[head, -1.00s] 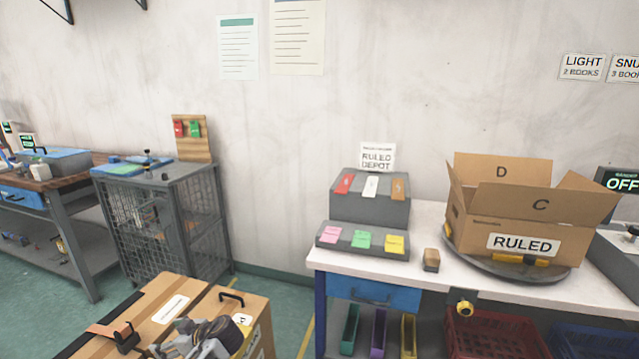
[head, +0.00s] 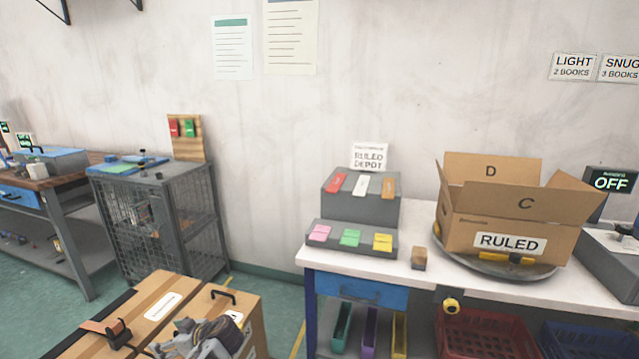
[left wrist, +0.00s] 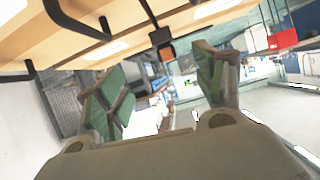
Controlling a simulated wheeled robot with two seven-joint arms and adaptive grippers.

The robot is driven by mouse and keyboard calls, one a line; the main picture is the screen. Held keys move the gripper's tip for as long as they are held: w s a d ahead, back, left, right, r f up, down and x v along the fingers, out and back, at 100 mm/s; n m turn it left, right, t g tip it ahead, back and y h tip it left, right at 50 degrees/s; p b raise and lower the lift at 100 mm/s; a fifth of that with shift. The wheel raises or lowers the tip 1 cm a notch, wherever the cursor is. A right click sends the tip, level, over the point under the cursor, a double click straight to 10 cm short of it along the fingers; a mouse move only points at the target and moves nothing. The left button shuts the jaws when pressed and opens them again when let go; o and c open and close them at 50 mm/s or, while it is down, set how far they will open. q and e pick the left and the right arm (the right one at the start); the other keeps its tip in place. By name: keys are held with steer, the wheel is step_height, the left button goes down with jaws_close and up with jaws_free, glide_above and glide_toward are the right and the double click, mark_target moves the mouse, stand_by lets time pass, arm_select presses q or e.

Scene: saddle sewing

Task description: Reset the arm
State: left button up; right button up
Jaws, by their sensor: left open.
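My left gripper (head: 207,340) is low in the head view, in front of a large cardboard case with black handles (head: 150,307). In the left wrist view its two green-padded fingers (left wrist: 160,90) stand wide apart with nothing between them. The case's tan surface and black handles (left wrist: 75,22) cross the top of that view, close to the gripper; I cannot tell whether they touch. My right gripper does not show in either view.
A white table (head: 420,283) at right bears an open carton marked RULED (head: 500,225) on a round turntable, grey stands with coloured booklets (head: 352,237) and a small wooden block (head: 419,258). A wire cage cabinet (head: 160,220) stands behind the case. Green floor shows between.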

arm_select(q)
steer(key=w+d+m+t+h, duration=0.4)
steer(key=w+d+m+h, duration=0.3)
steer(key=d+m, duration=0.65)
steer(key=s+d+f+m+h, duration=0.3)
steer(key=s+d+m+h, duration=0.1)
steer(key=s+d+m, duration=0.1)
steer(key=s+d+f+g, duration=0.1)
steer(key=s+f+g, duration=0.1)
steer(key=s+f, duration=0.5)
steer(key=s+d+f+n+g+h, duration=0.1)
steer(key=s+f, duration=0.6)
steer(key=s, duration=0.7)
steer(key=s+d+f+n+g+h+p, duration=0.1)
steer(key=s+d+f+g, duration=0.2)
steer(key=s+f, duration=0.4)
steer(key=s, duration=0.3)
steer(key=shift+s, duration=0.4)
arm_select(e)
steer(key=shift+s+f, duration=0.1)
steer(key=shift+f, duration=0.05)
arm_select(q)
steer(key=shift+s+a+f+p, duration=0.1)
steer(key=shift+s+f+p, duration=0.1)
steer(key=shift+p, duration=0.7)
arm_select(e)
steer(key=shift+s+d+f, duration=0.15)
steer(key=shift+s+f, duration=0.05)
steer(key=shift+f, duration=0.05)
